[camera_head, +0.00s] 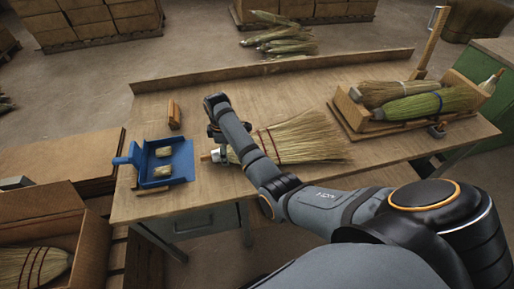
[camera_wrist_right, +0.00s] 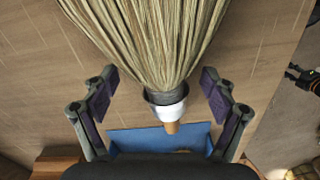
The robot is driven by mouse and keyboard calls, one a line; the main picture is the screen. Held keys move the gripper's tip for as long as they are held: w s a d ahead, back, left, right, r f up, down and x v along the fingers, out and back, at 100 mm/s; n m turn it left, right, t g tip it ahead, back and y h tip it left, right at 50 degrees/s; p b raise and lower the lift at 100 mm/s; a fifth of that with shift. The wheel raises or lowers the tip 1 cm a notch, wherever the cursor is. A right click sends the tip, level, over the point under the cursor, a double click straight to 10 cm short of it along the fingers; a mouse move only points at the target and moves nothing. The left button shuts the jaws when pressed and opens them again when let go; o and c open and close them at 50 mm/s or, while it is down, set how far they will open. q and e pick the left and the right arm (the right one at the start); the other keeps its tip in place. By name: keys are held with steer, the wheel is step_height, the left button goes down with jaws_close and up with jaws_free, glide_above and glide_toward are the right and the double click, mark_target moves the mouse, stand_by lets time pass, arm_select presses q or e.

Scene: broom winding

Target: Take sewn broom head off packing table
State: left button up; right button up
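The sewn broom head (camera_head: 305,140) lies flat on the packing table (camera_head: 185,92), its straw fanning right and bound with reddish stitching. Its wooden stub points left towards the dustpan. My right gripper (camera_head: 218,122) is above the table near the broom's neck end; my forearm covers part of the broom. In the right wrist view the gripper (camera_wrist_right: 160,98) is open, with one finger on each side of the broom's silver collar (camera_wrist_right: 168,107) and gaps on both sides. The straw also shows in that view (camera_wrist_right: 145,40).
A blue dustpan (camera_head: 165,163) with small bristle pieces and a wooden block (camera_head: 174,114) are at the table's left. A wooden tray (camera_head: 353,112) with two brooms, one green, is at the right. A crate (camera_head: 40,212) with another broom stands lower left.

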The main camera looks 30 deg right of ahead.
steer(key=c, duration=1.7)
